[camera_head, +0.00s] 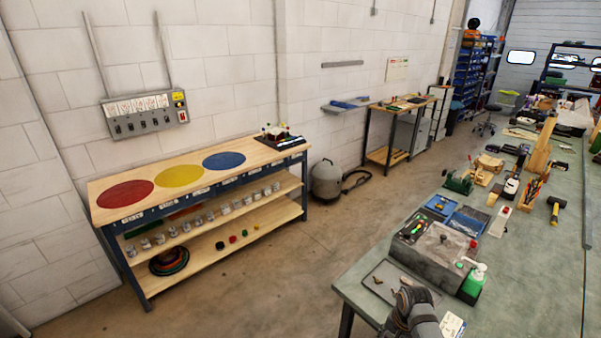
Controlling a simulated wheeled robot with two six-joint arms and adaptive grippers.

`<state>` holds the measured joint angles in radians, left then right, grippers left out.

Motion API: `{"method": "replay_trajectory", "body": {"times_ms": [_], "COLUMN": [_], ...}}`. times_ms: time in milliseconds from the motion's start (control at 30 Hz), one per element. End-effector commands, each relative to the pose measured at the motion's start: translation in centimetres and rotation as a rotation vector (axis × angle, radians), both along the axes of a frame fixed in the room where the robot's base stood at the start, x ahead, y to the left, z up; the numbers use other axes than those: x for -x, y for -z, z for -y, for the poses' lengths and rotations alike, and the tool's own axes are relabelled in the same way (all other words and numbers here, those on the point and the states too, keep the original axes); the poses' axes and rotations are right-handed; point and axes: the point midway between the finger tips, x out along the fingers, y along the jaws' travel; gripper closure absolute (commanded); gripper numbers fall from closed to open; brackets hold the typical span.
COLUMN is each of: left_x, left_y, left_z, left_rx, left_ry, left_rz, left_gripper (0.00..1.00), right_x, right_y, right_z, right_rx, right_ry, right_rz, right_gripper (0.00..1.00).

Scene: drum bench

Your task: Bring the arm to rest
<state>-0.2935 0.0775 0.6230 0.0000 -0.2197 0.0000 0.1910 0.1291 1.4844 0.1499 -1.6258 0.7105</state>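Neither of my grippers can be made out in the head view, so their positions and what they hold are not shown. The wooden bench (137,224) stands against the wall at left. Its top carries a flat red disc (125,194), a yellow disc (179,176) and a blue disc (224,160) in a row. A grey control box (144,113) with several switches is on the wall above. A dark board with small coloured pieces (278,138) lies at the bench's right end.
A green-topped workbench (526,262) full of tools fills the right side. A grey-black object (408,306), unclear in kind, is at its near edge. A grey vacuum (326,180) stands on the floor. The floor between the benches (290,260) is clear.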

Motion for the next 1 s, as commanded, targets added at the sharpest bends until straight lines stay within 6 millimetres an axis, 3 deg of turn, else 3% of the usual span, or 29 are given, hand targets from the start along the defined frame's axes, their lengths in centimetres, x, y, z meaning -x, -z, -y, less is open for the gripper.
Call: {"method": "replay_trajectory", "body": {"times_ms": [33,167,267,400,500,600,700,800,900,1000], "left_x": [-0.3,-0.3,0.4,1.3,1.3,1.0,0.8,0.7,0.7,0.7], "left_y": [0.8,2.0,3.4,6.0,7.7,9.2,10.2,10.9,11.1,11.0], "left_z": [0.0,0.0,-0.1,-0.2,-0.2,-0.2,-0.2,-0.2,-0.2,-0.2], "left_rx": [0.0,0.0,0.0,-0.003,-0.003,-0.002,-0.002,-0.002,-0.002,-0.002], "left_ry": [0.0,0.0,0.001,0.0,0.0,0.0,0.0,0.0,0.0,0.0], "left_rz": [0.004,0.005,-0.004,-0.018,-0.018,-0.015,-0.011,-0.01,-0.009,-0.009], "left_gripper": [0.6,0.6,0.6,0.6,0.6,0.6,0.6,0.6,0.6,0.6], "right_x": [0.7,2.6,5.4,12.4,18.8,25.8,32.0,36.2,38.3,38.8], "right_y": [2.6,8.7,15.0,25.8,32.6,37.9,41.2,42.8,43.3,43.3], "right_z": [0.1,0.5,0.9,1.6,2.0,2.2,2.2,2.1,2.0,2.0], "right_rx": [0.002,0.018,0.034,0.069,0.095,0.116,0.129,0.136,0.141,0.143], "right_ry": [-0.016,-0.077,-0.144,-0.283,-0.403,-0.521,-0.625,-0.697,-0.736,-0.748], "right_rz": [-0.005,-0.001,-0.001,0.0,0.004,0.008,0.012,0.021,0.027,0.031], "right_gripper": [0.48,0.48,0.48,0.48,0.48,0.48,0.48,0.48,0.48,0.48]}}
